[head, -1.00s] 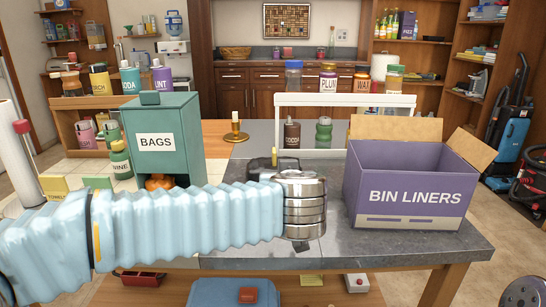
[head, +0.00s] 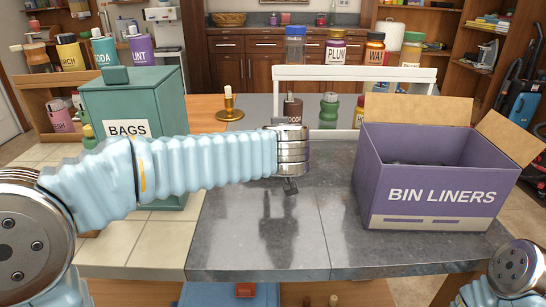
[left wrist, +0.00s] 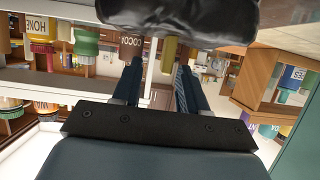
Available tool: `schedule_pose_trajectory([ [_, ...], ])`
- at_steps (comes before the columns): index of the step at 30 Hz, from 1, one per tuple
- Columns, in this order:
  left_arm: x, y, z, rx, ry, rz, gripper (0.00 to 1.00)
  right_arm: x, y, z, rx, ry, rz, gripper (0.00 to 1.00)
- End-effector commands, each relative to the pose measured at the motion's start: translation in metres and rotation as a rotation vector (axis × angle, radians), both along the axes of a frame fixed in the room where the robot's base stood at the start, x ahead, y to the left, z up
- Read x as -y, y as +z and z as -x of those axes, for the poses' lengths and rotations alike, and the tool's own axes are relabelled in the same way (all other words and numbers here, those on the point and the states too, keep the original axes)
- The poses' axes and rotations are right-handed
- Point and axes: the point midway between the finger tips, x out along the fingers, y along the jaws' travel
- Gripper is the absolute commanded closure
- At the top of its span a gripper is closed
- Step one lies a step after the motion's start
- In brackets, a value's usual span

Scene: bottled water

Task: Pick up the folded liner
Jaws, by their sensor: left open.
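My left arm reaches across the counter in the head view. My right gripper is out of view; only part of my right arm shows at bottom right.
An open purple BIN LINERS box (head: 440,195) stands right, with something dark inside. A green BAGS box (head: 150,98) stands left, behind my arm. A white rack (head: 350,74) with jars, a COCOA bottle (head: 293,109) and a green bottle (head: 329,111) are behind. The front counter (head: 270,235) is clear.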

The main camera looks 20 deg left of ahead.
Motion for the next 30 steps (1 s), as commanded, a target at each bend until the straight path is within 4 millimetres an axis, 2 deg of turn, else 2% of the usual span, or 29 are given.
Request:
schedule_pose_trajectory([
  [5, -0.008, -0.006, -0.014, 0.000, 0.001, -0.001, 0.57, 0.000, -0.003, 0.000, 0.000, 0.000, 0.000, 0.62],
  [12, -0.022, -0.018, -0.044, 0.000, -0.001, -0.001, 0.57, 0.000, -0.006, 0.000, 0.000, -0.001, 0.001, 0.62],
  [20, -0.023, -0.018, -0.048, 0.001, -0.001, -0.001, 0.57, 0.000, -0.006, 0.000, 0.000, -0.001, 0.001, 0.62],
  [23, -0.023, -0.018, -0.048, 0.001, -0.001, -0.001, 0.70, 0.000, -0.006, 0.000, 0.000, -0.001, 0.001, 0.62],
  [28, -0.023, -0.018, -0.048, 0.001, -0.001, -0.001, 0.96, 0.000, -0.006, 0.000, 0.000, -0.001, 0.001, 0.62],
  [29, -0.023, -0.018, -0.047, 0.001, -0.001, -0.001, 1.00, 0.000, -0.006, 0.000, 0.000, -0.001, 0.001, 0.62],
  [30, -0.023, -0.018, -0.047, 0.001, -0.001, -0.001, 1.00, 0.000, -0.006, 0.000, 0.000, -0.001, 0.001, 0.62],
])
